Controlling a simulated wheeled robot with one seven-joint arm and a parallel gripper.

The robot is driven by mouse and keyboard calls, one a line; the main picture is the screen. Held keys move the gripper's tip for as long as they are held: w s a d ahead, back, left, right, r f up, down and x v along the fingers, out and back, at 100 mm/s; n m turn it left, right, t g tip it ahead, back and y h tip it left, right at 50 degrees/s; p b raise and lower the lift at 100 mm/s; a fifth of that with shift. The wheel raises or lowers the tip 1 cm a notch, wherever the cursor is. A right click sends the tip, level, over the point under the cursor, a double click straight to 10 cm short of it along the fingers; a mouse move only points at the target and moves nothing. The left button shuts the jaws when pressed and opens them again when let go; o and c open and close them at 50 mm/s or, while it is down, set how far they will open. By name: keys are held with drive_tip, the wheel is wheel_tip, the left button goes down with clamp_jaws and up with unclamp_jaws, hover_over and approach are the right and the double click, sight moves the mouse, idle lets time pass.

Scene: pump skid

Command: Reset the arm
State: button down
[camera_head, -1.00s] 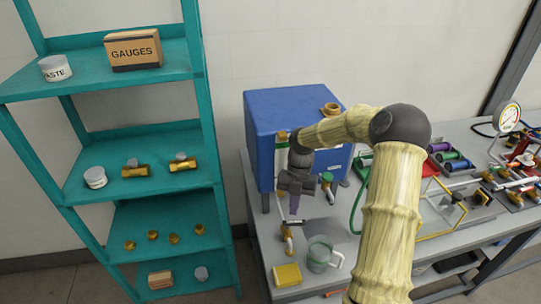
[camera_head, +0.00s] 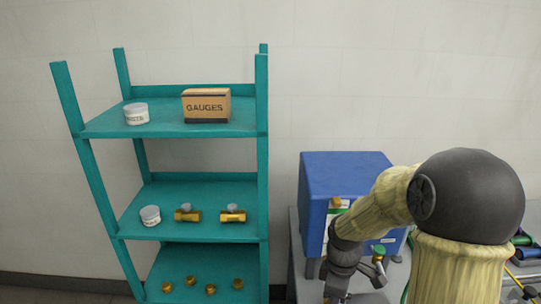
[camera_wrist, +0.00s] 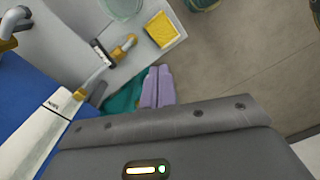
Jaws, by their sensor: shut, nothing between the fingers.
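My arm shows in the head view, its pale, ribbed links reaching left in front of the blue box (camera_head: 340,180). My gripper's fingers are out of sight below the picture edge there; only the dark wrist part shows. In the wrist view my gripper (camera_wrist: 158,82) has two purple fingers side by side, shut with nothing between them. They hang over the floor beside the grey bench (camera_wrist: 75,45).
A teal shelf (camera_head: 190,131) at the left holds a GAUGES box (camera_head: 206,106), a white tub (camera_head: 136,113) and brass fittings (camera_head: 233,215). In the wrist view a yellow block (camera_wrist: 161,29), a brass-ended fitting (camera_wrist: 122,48) and a glass jug (camera_wrist: 122,8) are on the bench.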

drive_tip(key=s+r+m+t, duration=0.3)
drive_tip(key=s+m, duration=0.4)
drive_tip(key=m, duration=0.6)
drive_tip(key=shift+s+a+r, duration=0.15)
drive_tip(key=shift+s+r, duration=0.05)
drive_tip(key=shift+r, duration=0.05)
drive_tip(key=c, duration=1.3)
unclamp_jaws()
drive_tip(key=shift+c, duration=0.2)
drive_tip(key=shift+w, duration=0.1)
drive_tip(key=shift+c, duration=0.3)
